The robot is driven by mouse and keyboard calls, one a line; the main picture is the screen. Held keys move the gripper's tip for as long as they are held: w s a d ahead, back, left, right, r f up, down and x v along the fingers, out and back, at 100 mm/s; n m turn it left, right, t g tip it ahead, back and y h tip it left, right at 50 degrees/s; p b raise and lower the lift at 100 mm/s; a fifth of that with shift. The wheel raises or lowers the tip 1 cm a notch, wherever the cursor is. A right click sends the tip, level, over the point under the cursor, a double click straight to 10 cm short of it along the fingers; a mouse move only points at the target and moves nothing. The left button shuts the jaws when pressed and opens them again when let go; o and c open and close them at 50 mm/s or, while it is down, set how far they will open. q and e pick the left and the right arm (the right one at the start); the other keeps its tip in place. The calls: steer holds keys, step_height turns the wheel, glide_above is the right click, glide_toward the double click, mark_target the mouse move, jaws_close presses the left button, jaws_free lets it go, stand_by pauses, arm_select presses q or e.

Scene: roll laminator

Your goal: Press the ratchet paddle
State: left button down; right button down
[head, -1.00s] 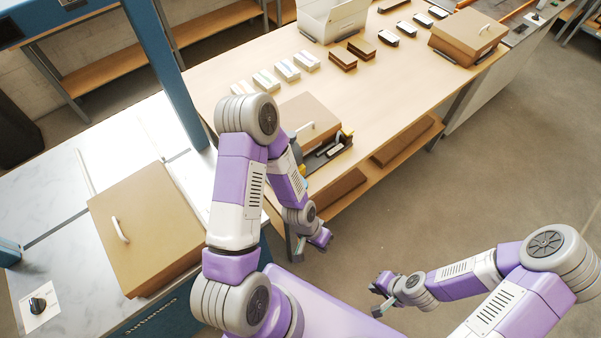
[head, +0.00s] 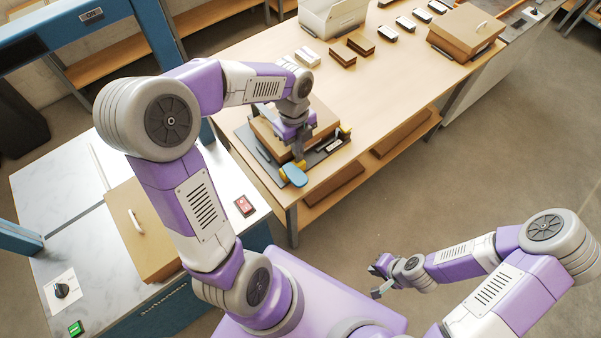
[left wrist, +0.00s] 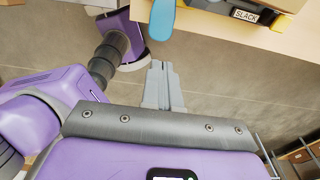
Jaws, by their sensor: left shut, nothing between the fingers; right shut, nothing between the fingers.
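The ratchet paddle (head: 294,176) is the light blue flat piece at the front corner of the dark device on the wooden table. Its end also shows at the top of the left wrist view (left wrist: 161,20). My left gripper (head: 298,154) is shut and empty, its fingertips just behind the paddle in the head view. In the left wrist view the closed fingertips (left wrist: 160,66) are just below the paddle's end in the picture, with a small gap; their height above it is unclear. My right gripper (head: 379,281) is shut and empty, over the floor.
A brown box-like cover (head: 262,127) sits on the device behind my left gripper. A label reading SLACK (left wrist: 245,15) is beside the paddle. The marble-topped bench (head: 70,232) with a knob and buttons stands at left. Floor is clear between table and right arm.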

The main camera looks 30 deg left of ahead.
mark_target(301, 180)
arm_select(q)
steer(key=f, duration=0.4)
steer(key=f+b, duration=0.1)
steer(key=f, duration=0.4)
steer(key=d+f, duration=0.1)
steer(key=f, duration=0.4)
steer(key=shift+s+d, duration=0.1)
steer(key=shift+s, duration=0.15)
arm_select(e)
steer(key=shift+f, duration=0.7)
